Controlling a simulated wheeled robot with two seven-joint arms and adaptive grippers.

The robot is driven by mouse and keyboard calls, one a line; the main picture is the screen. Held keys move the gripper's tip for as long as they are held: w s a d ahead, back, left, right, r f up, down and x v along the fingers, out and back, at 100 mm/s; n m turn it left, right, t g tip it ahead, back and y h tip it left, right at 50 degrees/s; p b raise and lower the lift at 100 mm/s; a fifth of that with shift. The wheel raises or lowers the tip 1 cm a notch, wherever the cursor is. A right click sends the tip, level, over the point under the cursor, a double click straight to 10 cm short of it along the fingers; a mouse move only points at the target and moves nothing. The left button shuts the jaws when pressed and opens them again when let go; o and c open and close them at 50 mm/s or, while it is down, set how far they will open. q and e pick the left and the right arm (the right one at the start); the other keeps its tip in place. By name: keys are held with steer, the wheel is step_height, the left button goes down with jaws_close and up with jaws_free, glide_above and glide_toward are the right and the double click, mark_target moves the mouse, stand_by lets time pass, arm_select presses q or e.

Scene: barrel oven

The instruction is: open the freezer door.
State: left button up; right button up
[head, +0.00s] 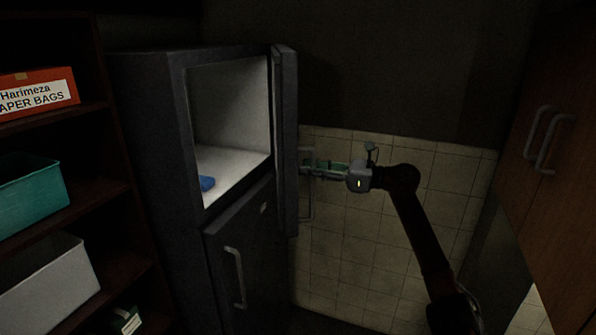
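The dark freezer (155,170) stands at left of centre in the head view. Its upper door (287,140) is swung wide open, seen nearly edge-on, and the white compartment (230,110) is exposed. The door handle (309,205) is a thin vertical bar on the door's far right side. My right gripper (308,168) reaches in from the right, with its fingers at the upper part of this handle. It is too dark and small to tell whether they are closed on it. My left gripper is not in view.
A blue item (207,183) lies on the compartment floor. The lower door (240,250) is shut. A shelf with an orange box (40,92), a teal bin (35,190) and a white bin (50,285) stands at left. Wooden cabinets (555,170) stand at right, a tiled wall (400,240) behind.

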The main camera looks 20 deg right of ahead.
mark_target(293, 169)
steer(key=shift+w+a, duration=0.2)
steer(key=shift+a, duration=1.1)
steer(key=shift+w+a, duration=0.2)
steer(key=shift+a, duration=1.05)
steer(key=shift+c, duration=0.2)
